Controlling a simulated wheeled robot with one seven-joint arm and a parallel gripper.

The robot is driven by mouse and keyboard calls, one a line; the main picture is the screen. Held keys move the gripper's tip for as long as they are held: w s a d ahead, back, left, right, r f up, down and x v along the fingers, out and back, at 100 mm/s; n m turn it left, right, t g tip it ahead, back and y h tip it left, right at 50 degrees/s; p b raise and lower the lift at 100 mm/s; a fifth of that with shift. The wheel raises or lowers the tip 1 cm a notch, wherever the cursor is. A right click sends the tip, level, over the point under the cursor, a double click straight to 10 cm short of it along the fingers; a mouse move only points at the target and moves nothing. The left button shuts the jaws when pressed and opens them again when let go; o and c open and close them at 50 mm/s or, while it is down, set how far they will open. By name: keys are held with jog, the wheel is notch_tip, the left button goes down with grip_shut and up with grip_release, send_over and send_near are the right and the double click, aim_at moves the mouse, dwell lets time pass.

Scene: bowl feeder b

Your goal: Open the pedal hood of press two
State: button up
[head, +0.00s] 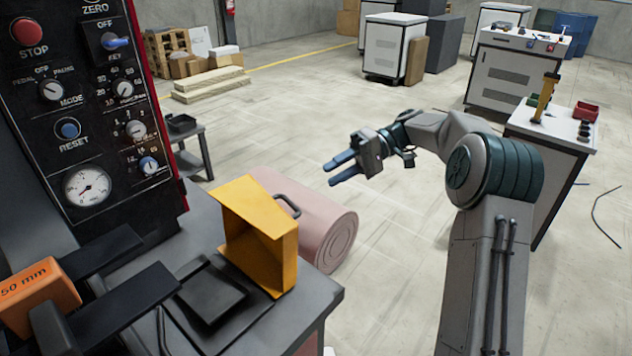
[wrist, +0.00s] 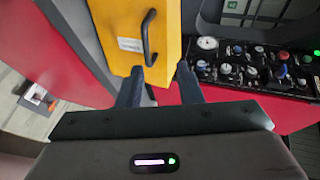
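The yellow pedal hood (head: 240,201) stands on the dark bench at the right of the press, tipped up with its hollow side showing. Its dark handle (head: 288,206) is on the face toward my gripper. The dark pedal plate (head: 210,293) shows uncovered to the left of the hood. My gripper (head: 331,174) is open and empty, its blue fingers pointing left toward the hood. In the wrist view the hood (wrist: 110,25) and its handle (wrist: 149,40) lie ahead of my open fingertips (wrist: 160,75). The handle appears apart from both fingers.
The press control panel (head: 85,110) rises at the left. An orange block marked 50 mm (head: 38,295) sits at the lower left. A pink drum (head: 325,220) lies on the floor behind the hood. A white cabinet (head: 548,135) stands right of my arm. The middle floor is clear.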

jog(key=shift+v, duration=0.8)
